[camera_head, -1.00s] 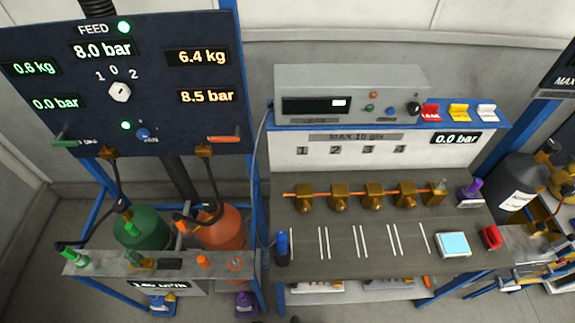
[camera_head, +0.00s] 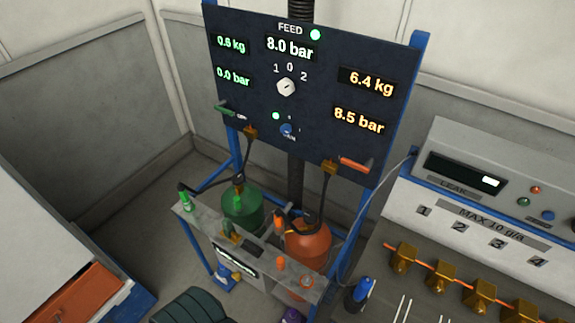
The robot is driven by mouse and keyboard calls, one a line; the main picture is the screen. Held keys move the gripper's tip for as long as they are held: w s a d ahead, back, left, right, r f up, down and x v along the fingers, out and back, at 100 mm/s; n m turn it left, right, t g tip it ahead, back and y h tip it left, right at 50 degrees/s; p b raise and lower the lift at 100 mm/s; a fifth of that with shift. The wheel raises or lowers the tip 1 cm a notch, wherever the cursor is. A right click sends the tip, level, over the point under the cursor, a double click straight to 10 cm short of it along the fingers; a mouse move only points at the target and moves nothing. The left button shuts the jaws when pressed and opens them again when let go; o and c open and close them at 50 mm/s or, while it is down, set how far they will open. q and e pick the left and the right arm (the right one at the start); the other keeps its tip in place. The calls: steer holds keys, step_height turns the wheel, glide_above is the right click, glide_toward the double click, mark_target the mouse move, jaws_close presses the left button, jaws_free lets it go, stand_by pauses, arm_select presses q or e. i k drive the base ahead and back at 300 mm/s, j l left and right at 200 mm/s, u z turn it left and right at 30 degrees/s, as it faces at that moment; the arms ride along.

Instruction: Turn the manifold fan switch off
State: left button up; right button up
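The fan switch (camera_head: 287,130) is a small blue knob low on the dark feed panel (camera_head: 240,75), with a partly legible "FAN" label under it. A lit green lamp (camera_head: 276,115) sits just above and left of it. The knob's exact position is too small to tell. A white selector knob (camera_head: 287,87) marked 1, 0, 2 is higher on the panel. Neither of my grippers is in view, and nothing touches the switch.
Green (camera_head: 222,108) and orange (camera_head: 355,163) lever handles flank the switch. A green cylinder (camera_head: 242,212) and an orange cylinder (camera_head: 308,245) stand below with hoses. A leak test bench (camera_head: 390,285) is at right. An orange case (camera_head: 75,292) is at lower left. Floor shows at left.

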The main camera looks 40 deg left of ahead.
mark_target(286, 129)
steer(key=j+u, duration=0.1)
steer(key=u, duration=0.3)
steer(key=j+u, duration=0.15)
steer(key=u, duration=0.25)
steer(key=j+u, duration=0.1)
steer(key=u, duration=0.3)
